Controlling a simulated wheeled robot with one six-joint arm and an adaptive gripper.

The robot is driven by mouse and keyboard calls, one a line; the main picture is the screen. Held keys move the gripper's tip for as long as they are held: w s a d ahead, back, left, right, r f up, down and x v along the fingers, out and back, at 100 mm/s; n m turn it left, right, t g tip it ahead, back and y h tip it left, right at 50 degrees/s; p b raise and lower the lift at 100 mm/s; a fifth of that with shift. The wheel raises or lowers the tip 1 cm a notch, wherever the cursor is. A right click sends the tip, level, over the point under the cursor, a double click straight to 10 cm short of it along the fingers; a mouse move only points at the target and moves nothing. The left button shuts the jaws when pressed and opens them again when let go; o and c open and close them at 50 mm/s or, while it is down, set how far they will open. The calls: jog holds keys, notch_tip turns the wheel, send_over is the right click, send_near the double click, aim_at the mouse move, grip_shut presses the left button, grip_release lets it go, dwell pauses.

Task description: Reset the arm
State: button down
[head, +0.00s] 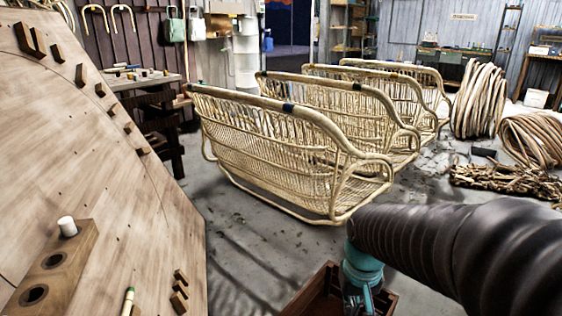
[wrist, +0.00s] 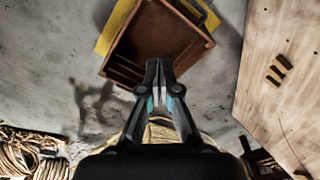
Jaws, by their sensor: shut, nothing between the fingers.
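My arm reaches in from the lower right of the head view, with its black sleeve and teal wrist. My gripper shows in the wrist view (wrist: 158,68), with its two black fingers together and nothing between them. It points down over a brown wooden crate (wrist: 122,68), whose near edge lies around the fingertips in the picture. The crate also shows in the head view (head: 300,298), partly hidden behind my wrist. I cannot tell the height of the fingertips above the crate. The fingertips are hidden in the head view.
A slanted wooden bending board (head: 110,170) with pegs and a holed block (head: 50,272) fills the left. Several rattan seats (head: 270,150) stand behind. Rattan coils (head: 478,100) and a pile of sticks (head: 500,178) lie at right. Grey floor (head: 245,245) is clear between board and seats.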

jog(key=s+d+r+t+p, duration=0.1)
jog(key=s+r+t, duration=0.3)
jog(key=s+r, duration=0.5)
notch_tip(320, 180, up, 3)
jog(key=shift+s+d+r+t+p, duration=0.2)
jog(key=shift+t+p, duration=0.1)
jog(key=shift+p, duration=0.5)
